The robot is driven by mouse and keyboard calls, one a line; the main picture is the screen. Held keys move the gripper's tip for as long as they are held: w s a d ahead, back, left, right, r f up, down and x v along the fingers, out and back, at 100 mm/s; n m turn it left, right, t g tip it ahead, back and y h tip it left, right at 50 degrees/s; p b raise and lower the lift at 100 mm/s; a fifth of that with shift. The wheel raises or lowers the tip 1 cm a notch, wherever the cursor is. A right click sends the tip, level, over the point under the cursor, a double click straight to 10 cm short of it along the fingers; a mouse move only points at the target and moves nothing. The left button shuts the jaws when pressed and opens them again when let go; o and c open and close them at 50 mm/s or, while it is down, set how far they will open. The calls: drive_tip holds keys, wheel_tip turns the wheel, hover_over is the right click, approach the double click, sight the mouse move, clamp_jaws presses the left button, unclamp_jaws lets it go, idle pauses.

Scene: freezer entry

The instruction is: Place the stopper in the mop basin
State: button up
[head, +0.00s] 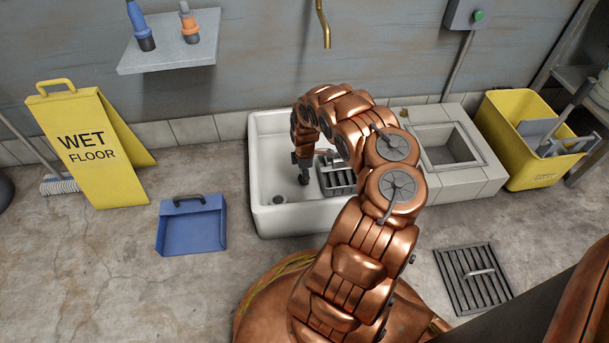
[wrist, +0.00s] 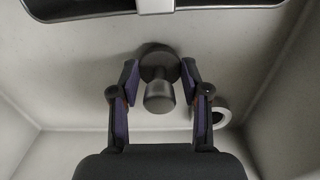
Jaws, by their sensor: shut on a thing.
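The white mop basin (head: 262,150) stands against the wall. My gripper (head: 303,168) reaches down into it. In the wrist view my gripper (wrist: 160,78) is shut on the dark stopper (wrist: 158,95), which has a round wider part and a narrower knob. In the head view the stopper (head: 304,180) shows as a small dark piece under the fingers. The drain (head: 279,199) is in the basin floor, to the left and nearer than the stopper. It shows as a pale ring with a dark hole (wrist: 221,117) in the wrist view, partly behind a finger. I cannot tell whether the stopper touches the floor.
A dark grate (head: 338,177) is in the basin's right part, partly hidden by my arm. A sink block (head: 450,145) and yellow bucket (head: 510,150) are to the right. A blue dustpan (head: 192,226) and yellow sign (head: 90,150) are left. A brass tap (head: 323,25) hangs above.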

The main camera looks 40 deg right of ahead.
drive_tip(key=o, duration=1.3)
drive_tip(key=shift+f, duration=0.1)
